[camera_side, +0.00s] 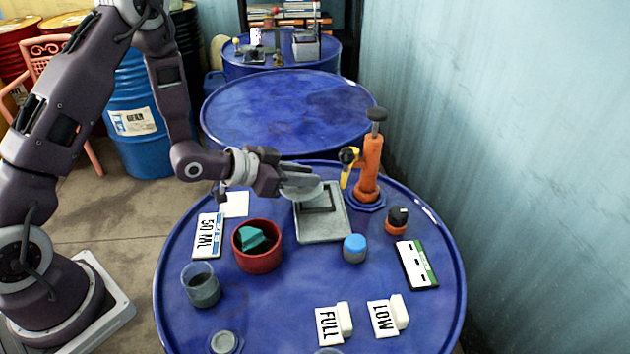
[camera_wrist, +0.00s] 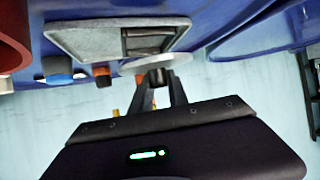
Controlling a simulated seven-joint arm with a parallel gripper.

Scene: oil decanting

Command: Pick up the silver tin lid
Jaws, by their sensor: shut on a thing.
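My gripper (camera_side: 298,180) is shut on the silver tin lid (camera_side: 305,192), a pale flat disc. In the side view the lid shows under the fingers, over the back left part of the grey tray (camera_side: 318,235). In the wrist view the lid (camera_wrist: 185,60) lies at the fingertips (camera_wrist: 157,78) and appears apart from the tray (camera_wrist: 85,40). The fingers hide part of the lid in the side view. The exact height above the tray is hard to tell.
An orange pump (camera_side: 369,165) with a yellow part stands close right of my gripper. A red pot (camera_side: 258,262) with a green thing inside, a blue-capped jar (camera_side: 355,248), a grey cup (camera_side: 203,288) and label blocks share the blue drum top (camera_side: 270,315).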

